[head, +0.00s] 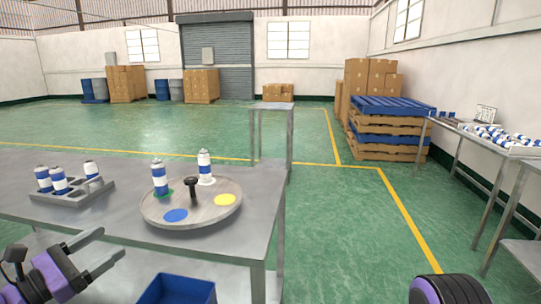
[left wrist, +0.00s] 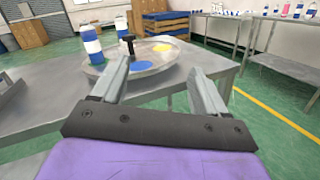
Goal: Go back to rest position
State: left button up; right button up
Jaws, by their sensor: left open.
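My left gripper (head: 108,247) is open and empty in front of the grey table's near edge; it also shows in the left wrist view (left wrist: 160,72), its fingers pointing toward the turntable. The round turntable (head: 187,211) has a black central knob (head: 192,186), a blue spot (head: 176,215) and a yellow spot (head: 225,200). A blue-and-white can (head: 160,180) stands upright on its green spot. Another can (head: 204,168) stands upright on a pale spot at the back. A grey rack (head: 75,197) at the left holds several similar cans (head: 59,181). My right gripper is out of view.
The grey table (head: 262,209) carries the rack and turntable. A blue bin (head: 178,289) sits below its front edge. A small metal stand (head: 271,107) is behind it. Pallets (head: 390,125) and a side table (head: 500,148) with bottles stand at right. Green floor between them is clear.

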pick_arm(q)
jog(key=w+d+f+m+g+y, duration=0.2)
jog(key=w+d+f+m+y, duration=0.15)
jog(key=d+f, duration=0.7)
jog(key=s+d+f+m+g+y, duration=0.1)
jog(key=s+d+f+m+g, duration=0.15)
jog(key=f, duration=0.45)
jog(key=s+d+f+m+g+y, duration=0.1)
jog(key=s+f+g+y, duration=0.15)
jog(key=f, duration=0.45)
jog(key=s+a+f+m+g+y, duration=0.1)
jog(key=s+f+m+g+y, duration=0.2)
jog(key=s+f, duration=0.8)
jog(key=s+a+f+m+g+y, duration=0.1)
jog(key=s+a+f+m, duration=0.2)
jog(key=s, duration=0.5)
jog(key=s+a+f+m+g+y, duration=0.2)
jog(key=s+a+m, duration=0.3)
jog(key=s, duration=0.3)
jog(key=shift+s+f+m+p, duration=0.25)
jog(key=shift+f+m+p, duration=0.2)
jog(key=shift+f+m, duration=0.3)
